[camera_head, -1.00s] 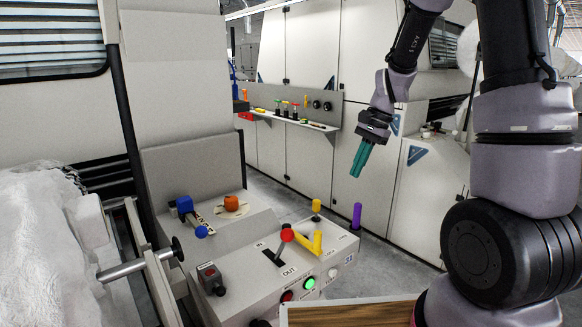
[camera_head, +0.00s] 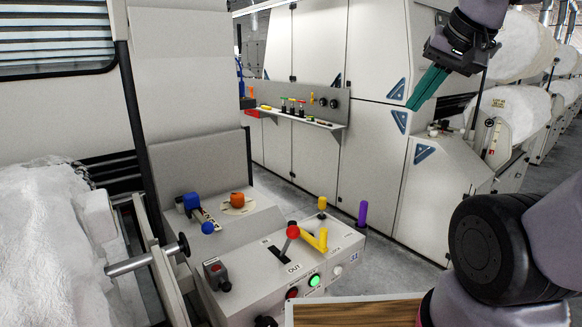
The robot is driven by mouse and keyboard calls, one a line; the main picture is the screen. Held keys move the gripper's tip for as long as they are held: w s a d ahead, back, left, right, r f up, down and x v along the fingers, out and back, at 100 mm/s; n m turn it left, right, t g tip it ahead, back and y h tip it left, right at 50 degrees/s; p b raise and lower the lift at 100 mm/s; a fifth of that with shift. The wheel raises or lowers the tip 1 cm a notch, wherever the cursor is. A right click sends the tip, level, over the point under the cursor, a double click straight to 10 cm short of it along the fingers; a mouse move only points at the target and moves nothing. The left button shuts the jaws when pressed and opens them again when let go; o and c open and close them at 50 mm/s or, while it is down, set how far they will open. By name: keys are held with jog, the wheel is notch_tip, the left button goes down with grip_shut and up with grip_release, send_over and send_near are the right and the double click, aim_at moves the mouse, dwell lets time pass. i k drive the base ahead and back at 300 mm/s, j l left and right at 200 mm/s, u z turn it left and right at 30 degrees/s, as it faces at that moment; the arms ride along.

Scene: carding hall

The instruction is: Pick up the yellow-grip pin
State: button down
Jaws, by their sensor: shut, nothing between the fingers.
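A small upright yellow grip (camera_head: 322,203), apparently the yellow-grip pin, stands at the back edge of the grey control box (camera_head: 262,284). Its shaft is mostly hidden. A larger yellow L-shaped handle (camera_head: 316,240) sits in front of it on the same box. A purple upright grip (camera_head: 362,213) stands to its right, at the box's far right corner. My gripper (camera_head: 416,104), with teal fingers, is shut and empty. It is high at the upper right, well above and apart from the yellow grip, tilted down to the left.
A red-knobbed lever (camera_head: 292,232) rises from the box beside the yellow handle. A blue ball knob (camera_head: 208,228) and an orange knob (camera_head: 238,199) are to the left. A wall shelf (camera_head: 300,118) holds several small tools. Open floor shows behind the box.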

aim_at(322, 200)
jog(key=i+l+u, duration=0.1)
jog(key=l, duration=0.25)
jog(key=i+l+u, duration=0.1)
jog(key=l, duration=0.3)
jog(key=i+l+u, duration=0.1)
jog(key=i+l, duration=0.25)
jog(key=l, duration=0.4)
jog(key=i+l+u, duration=0.15)
jog(key=l, duration=0.25)
jog(key=u, duration=1.3)
